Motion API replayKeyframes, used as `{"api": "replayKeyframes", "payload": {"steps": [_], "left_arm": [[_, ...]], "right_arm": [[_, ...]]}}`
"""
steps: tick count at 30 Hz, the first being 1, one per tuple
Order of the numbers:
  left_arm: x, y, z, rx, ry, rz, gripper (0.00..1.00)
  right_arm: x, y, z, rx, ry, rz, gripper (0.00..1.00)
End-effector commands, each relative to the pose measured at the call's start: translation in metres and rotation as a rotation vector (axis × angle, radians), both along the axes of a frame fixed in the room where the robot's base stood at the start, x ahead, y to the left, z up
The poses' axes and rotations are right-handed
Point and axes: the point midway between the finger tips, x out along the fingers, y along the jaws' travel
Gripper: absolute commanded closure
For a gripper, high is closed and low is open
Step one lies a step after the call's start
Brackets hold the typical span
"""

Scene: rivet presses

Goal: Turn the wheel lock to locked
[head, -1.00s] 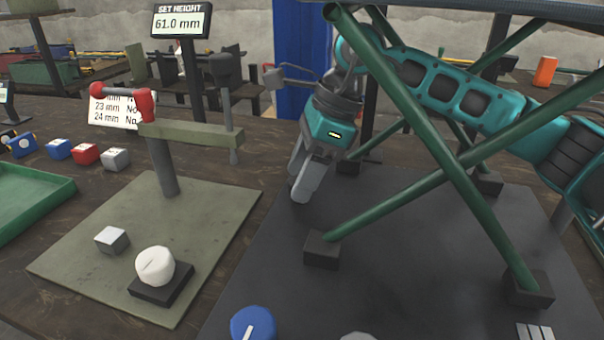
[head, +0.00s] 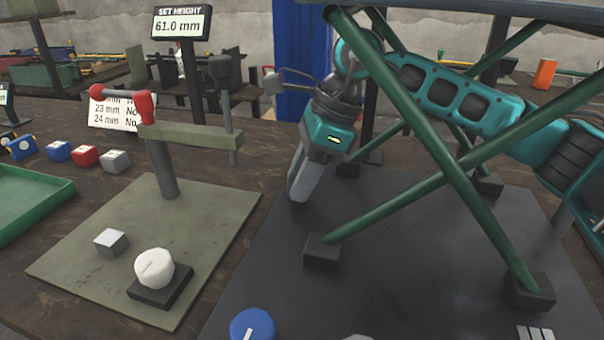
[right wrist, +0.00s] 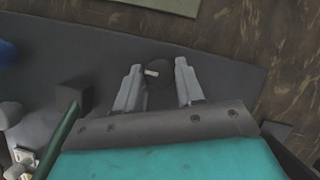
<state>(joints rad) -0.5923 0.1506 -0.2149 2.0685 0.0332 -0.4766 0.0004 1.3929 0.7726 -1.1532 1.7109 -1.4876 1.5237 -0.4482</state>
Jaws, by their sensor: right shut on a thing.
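My right gripper (head: 299,193) reaches down to the dark plate under the green-legged frame, with its fingertips low near the plate's back left edge. In the right wrist view the right gripper (right wrist: 156,82) has its two grey fingers on either side of a dark round knob (right wrist: 160,78), which looks like the wheel lock, and is shut on it. The knob has a short white mark, lying roughly crosswise between the fingers. In the head view the fingers hide the knob. My left gripper is not in view.
Green crossed legs (head: 450,160) stand on dark feet right of the gripper. A blue knob (head: 252,325) is at the front edge. A display (head: 181,23) reads 61.0 mm.

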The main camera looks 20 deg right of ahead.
Motion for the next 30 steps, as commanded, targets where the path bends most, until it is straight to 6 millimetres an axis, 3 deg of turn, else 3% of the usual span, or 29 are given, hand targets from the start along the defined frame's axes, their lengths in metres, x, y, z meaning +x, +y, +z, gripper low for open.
{"api": "replayKeyframes", "payload": {"steps": [11, 30], "left_arm": [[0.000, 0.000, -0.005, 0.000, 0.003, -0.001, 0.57], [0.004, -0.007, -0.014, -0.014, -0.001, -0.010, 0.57]], "right_arm": [[-0.001, 0.000, -0.001, 0.001, 0.000, -0.124, 0.93], [-0.004, 0.003, -0.002, 0.003, -0.001, -0.703, 0.93]]}}
